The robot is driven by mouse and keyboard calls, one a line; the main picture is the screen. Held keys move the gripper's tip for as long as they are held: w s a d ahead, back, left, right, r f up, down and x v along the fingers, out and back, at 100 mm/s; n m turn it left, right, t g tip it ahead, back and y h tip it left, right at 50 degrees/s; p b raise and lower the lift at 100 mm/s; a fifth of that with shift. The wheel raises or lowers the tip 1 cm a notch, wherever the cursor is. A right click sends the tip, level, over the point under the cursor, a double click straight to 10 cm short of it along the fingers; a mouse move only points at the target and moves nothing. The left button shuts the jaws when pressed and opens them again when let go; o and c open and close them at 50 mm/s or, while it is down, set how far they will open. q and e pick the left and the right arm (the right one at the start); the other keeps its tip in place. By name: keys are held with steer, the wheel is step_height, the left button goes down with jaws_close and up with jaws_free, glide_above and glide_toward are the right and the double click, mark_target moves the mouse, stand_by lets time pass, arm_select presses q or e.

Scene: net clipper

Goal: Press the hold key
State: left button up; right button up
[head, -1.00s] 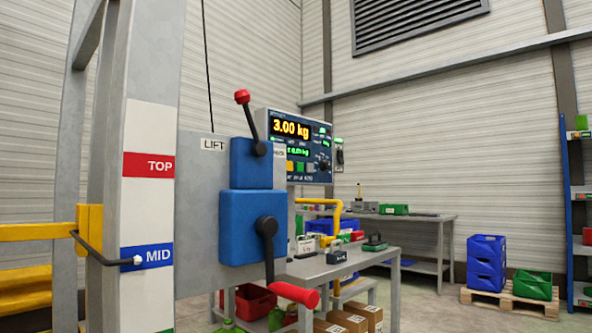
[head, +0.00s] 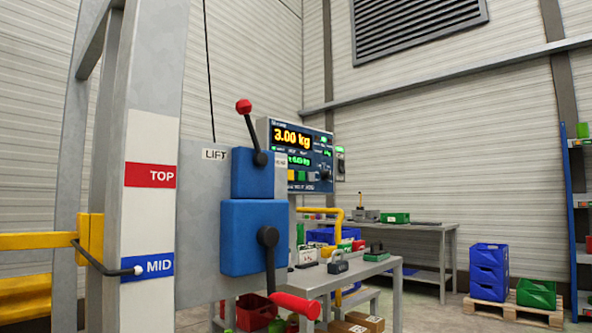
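The scale's control panel (head: 268,130) is at the centre of the head view, mounted beyond the blue lift boxes. Its display (head: 291,137) reads 3.00 kg in orange, with green readouts below. A row of small coloured keys (head: 302,176) lies under the display, partly hidden by the upper blue box. The labels are too small to tell which one is the hold key. Neither of my grippers shows in the head view.
A grey post (head: 150,120) with TOP and MID marks stands close at left. The upper lever with a red knob (head: 243,106) and the lower red-handled lever (head: 295,306) stick out before the panel.

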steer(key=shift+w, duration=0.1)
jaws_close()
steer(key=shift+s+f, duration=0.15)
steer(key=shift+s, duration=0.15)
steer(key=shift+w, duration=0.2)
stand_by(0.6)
